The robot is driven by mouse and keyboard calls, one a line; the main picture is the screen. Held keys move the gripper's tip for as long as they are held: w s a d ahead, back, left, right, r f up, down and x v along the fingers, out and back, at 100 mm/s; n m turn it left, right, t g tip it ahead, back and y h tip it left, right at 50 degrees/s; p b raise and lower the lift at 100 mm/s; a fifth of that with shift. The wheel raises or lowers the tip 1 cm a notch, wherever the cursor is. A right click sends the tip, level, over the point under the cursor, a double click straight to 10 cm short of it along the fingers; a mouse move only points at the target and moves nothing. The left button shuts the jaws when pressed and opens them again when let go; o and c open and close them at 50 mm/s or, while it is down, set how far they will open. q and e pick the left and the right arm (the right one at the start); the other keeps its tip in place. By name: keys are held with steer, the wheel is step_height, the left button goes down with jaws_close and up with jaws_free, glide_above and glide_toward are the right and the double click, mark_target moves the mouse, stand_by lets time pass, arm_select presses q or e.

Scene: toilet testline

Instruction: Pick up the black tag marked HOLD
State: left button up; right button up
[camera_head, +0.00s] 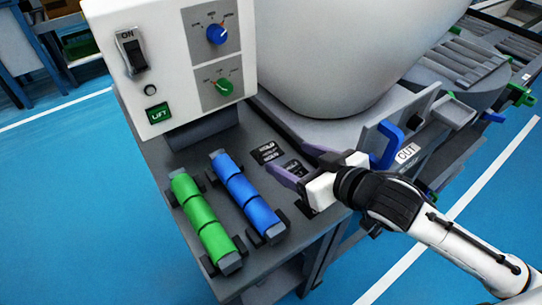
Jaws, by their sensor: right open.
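A black tag marked HOLD (267,152) lies on the grey bench top (180,157) in the head view, behind the blue roller. A second black tag (296,168) lies close beside it, nearer the gripper, and is partly hidden by it. My right gripper (289,160) comes in from the right, low over the bench. It is open, with its two fingers spread on either side of the second tag. I cannot tell whether the fingers touch the bench. My left gripper is not in view.
A green roller (202,218) and a blue roller (246,196) lie in holders at the bench's front. A white control box (175,55) with knobs stands at the back left. A large pale bowl (335,50) rises behind the tags. A blue handle and CUT label (407,153) are at right.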

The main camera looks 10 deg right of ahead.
mark_target(268, 148)
steer(key=shift+w+f, duration=0.35)
steer(key=shift+f, duration=0.05)
steer(key=x, duration=0.9)
steer(key=shift+w+f, duration=0.2)
steer(key=shift+f, duration=0.05)
steer(key=c, duration=0.8)
